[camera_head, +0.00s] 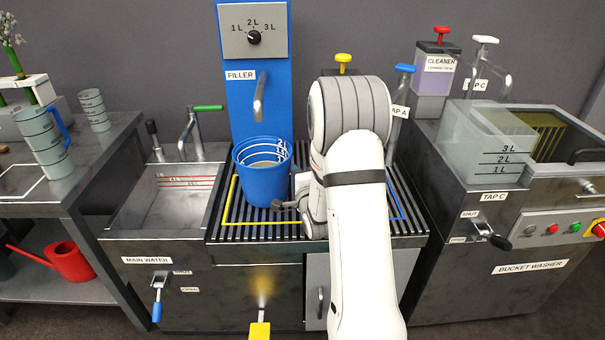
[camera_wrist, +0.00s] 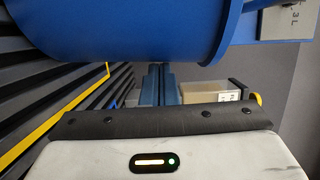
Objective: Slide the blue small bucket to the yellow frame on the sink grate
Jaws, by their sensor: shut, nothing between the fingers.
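The blue small bucket (camera_head: 262,186) stands upright on the sink grate (camera_head: 285,231), below the filler spout. The yellow frame (camera_head: 223,208) is marked on the grate; its left and front lines show, while the bucket and my arm hide other parts. The bucket stands at the frame's left and back, and I cannot tell whether it is wholly inside. My gripper (camera_head: 279,206) is shut and empty, low beside the bucket's right front side; whether it touches is unclear. In the wrist view the bucket (camera_wrist: 130,28) fills the top, very close.
The blue filler column (camera_head: 254,110) with its spout (camera_head: 259,97) stands behind the bucket. A basin (camera_head: 165,200) lies left of the grate. A blue-marked frame line (camera_head: 397,204) is right of my arm. The bucket washer (camera_head: 510,237) stands farther right.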

